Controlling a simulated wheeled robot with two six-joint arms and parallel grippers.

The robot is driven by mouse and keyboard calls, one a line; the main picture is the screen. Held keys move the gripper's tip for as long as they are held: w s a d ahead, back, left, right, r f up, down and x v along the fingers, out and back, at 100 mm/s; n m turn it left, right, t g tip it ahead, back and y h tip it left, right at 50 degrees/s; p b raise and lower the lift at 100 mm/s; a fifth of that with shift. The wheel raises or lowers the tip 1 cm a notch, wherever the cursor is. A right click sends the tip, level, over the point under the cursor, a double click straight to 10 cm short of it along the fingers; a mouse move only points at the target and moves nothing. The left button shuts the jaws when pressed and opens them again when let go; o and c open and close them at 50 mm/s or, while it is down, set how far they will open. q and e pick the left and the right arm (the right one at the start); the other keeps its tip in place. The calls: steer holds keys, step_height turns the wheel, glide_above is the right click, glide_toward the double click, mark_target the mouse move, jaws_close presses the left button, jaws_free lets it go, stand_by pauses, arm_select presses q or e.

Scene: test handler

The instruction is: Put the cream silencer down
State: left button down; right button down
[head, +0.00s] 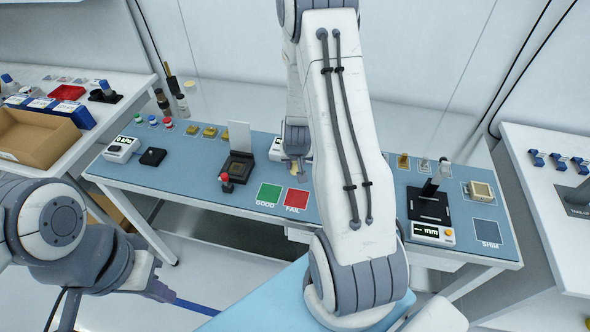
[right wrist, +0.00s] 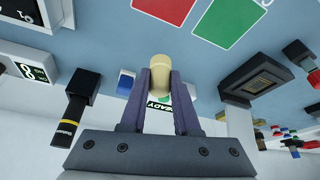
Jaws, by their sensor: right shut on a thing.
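The cream silencer (right wrist: 160,63) is a small, pale, rounded cylinder. In the right wrist view it sits between the fingertips of my right gripper (right wrist: 159,82), which is shut on it. The blue mat lies beyond it; whether it touches anything is unclear. In the head view my right arm covers the middle of the bench, and the gripper's lower end (head: 297,166) shows only in part, left of the forearm. My left gripper (head: 190,304) is low at the left, away from the bench, seen edge-on, so its opening is unclear.
A green GOOD square (head: 269,194) and a red FAIL square (head: 297,199) lie on the blue mat (head: 225,195). A black socket with raised lid (head: 238,166) stands left of them. A gauge (head: 430,208) stands right. A brown box (head: 38,137) is on the left table.

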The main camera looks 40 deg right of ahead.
mark_target(295, 170)
step_height(295, 170, down, 4)
steer(key=shift+r, duration=0.25)
steer(key=shift+f, duration=0.1)
steer(key=shift+f, duration=0.15)
steer(key=c, duration=0.6)
jaws_free()
steer(key=shift+c, duration=0.2)
